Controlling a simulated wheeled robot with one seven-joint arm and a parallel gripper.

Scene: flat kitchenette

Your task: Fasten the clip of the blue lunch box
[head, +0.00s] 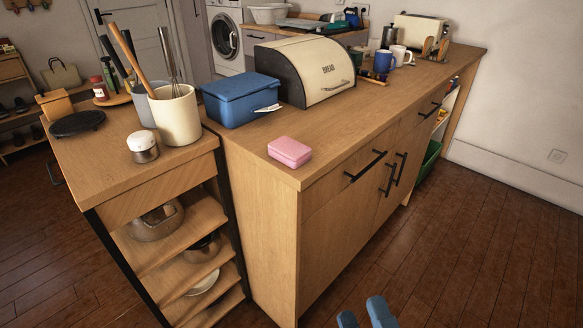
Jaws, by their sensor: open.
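The blue lunch box (228,110) stands on the wooden counter, left of the bread bin, with its lid on. Its white clip (267,109) is on the side facing right and sticks outward from the wall, tilted. My gripper (362,316) shows only as two blue fingertips at the bottom edge of the head view. The fingers are apart with nothing visible between them. It is in front of the counter, well apart from the lunch box.
A pink box (289,152) lies near the counter's front corner. A cream bread bin (322,82) stands right of the lunch box. Drawer handles (365,166) jut from the counter front. The floor at right is clear.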

